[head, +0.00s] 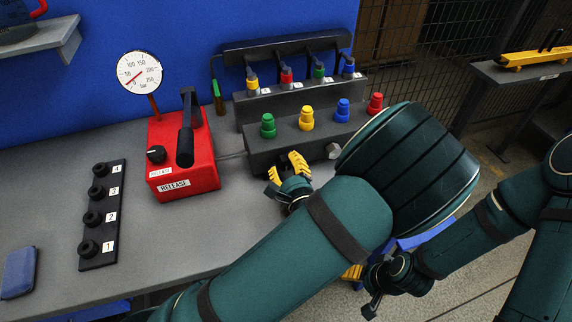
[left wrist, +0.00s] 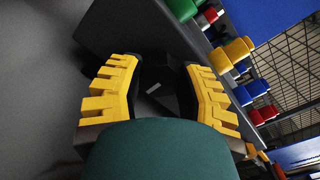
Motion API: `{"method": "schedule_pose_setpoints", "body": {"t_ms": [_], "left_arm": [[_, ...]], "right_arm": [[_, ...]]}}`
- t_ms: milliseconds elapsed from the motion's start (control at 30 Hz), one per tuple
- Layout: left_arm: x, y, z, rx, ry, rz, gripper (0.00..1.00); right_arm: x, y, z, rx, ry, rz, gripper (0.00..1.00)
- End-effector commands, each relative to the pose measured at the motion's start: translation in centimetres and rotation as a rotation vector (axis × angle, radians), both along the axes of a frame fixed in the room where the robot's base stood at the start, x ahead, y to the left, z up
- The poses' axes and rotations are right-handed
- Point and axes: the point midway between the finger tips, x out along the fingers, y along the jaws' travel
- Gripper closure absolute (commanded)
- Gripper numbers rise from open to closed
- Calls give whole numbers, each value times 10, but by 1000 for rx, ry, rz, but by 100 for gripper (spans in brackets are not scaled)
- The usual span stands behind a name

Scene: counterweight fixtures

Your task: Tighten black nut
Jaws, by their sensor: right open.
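My left gripper (head: 288,168) has its yellow fingers at the front face of the dark stepped block (head: 262,148). In the left wrist view its fingers (left wrist: 160,90) stand apart on both sides of a dark shape (left wrist: 158,75) with a small pale mark. That shape may be the black nut, but it is too dark to tell, and I cannot see whether the fingers touch it. In the head view the fingers hide that spot. My right gripper (head: 360,290) is open and low at the right, off the table's edge, away from the block.
A red pump box (head: 185,178) with a lever and gauge (head: 139,73) stands left of the block. A black strip (head: 102,215) with numbered knobs lies further left, near a blue pad (head: 18,272). Green, yellow, blue and red caps stand on the block. The grey tabletop (head: 165,245) is clear in front.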

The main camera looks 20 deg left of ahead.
Motion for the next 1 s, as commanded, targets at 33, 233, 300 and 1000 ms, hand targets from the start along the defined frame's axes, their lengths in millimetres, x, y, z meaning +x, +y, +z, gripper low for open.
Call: {"method": "schedule_pose_setpoints", "body": {"t_ms": [33,233,300,1000], "left_arm": [[0,0,0,1,-1,1,99],[0,0,1,23,13,2,99],[0,1,2,44,27,2,100],[1,0,5,528,351,2,100]], "right_arm": [[0,0,0,0,0,0,30],[-1,0,4,0,2,1,30],[-1,0,8,0,3,1,30],[2,-1,72,-1,-3,-12,30]]}}
